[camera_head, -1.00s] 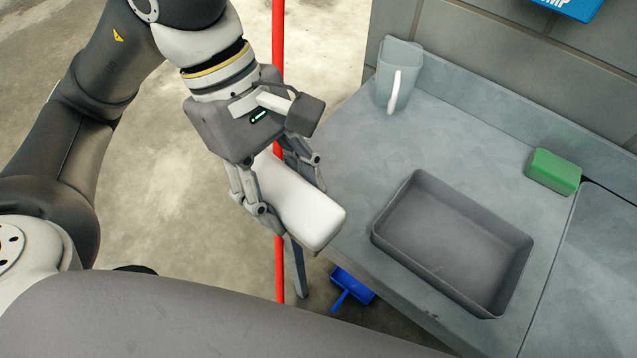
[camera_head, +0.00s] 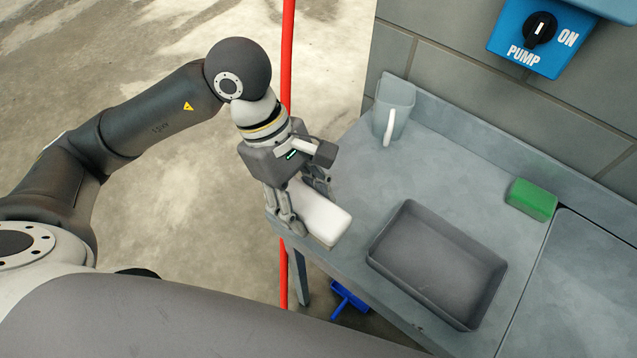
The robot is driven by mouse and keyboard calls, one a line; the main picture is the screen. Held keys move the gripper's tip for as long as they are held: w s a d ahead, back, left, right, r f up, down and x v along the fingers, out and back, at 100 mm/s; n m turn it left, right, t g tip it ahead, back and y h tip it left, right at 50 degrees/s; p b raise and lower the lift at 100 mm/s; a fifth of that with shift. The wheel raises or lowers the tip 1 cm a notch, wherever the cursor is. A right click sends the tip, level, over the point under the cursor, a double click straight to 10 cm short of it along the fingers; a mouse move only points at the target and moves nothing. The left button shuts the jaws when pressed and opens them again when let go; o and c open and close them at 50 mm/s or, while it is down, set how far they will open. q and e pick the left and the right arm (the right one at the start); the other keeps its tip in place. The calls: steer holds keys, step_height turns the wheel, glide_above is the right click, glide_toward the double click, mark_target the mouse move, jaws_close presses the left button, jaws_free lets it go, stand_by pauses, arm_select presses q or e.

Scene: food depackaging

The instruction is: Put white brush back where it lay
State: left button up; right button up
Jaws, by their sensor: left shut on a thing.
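The white brush (camera_head: 322,215) is a pale block in my left gripper (camera_head: 302,207). The gripper is shut on it, with fingers on both sides of the brush. The brush is at the left end of the grey counter (camera_head: 345,180), left of the grey tray. I cannot tell whether its underside touches the counter. The fingers hide part of the brush. My right gripper is not in view.
An empty grey tray (camera_head: 397,212) sits on the counter to the right of the brush. A grey jug (camera_head: 398,98) stands at the back left and a green sponge (camera_head: 532,199) lies at the right. A red pole (camera_head: 288,60) rises behind the gripper. A blue pump switch box (camera_head: 513,62) is on the wall.

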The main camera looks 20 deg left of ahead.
arm_select(q)
steer(key=w+f+p, duration=0.1)
steer(key=w+f, duration=0.2)
steer(key=w, duration=0.1)
steer(key=w+f+p, duration=0.1)
steer(key=w+f, duration=0.3)
steer(key=shift+a+p, duration=0.15)
steer(key=shift+p, duration=0.25)
step_height(320, 180, down, 3)
steer(key=shift+r+p, duration=0.15)
steer(key=shift+p, duration=0.85)
steer(key=shift+f, duration=0.35)
steer(key=shift+f+b, duration=0.2)
steer(key=shift+b, duration=0.15)
steer(key=o, duration=1)
steer(key=shift+r, duration=0.1)
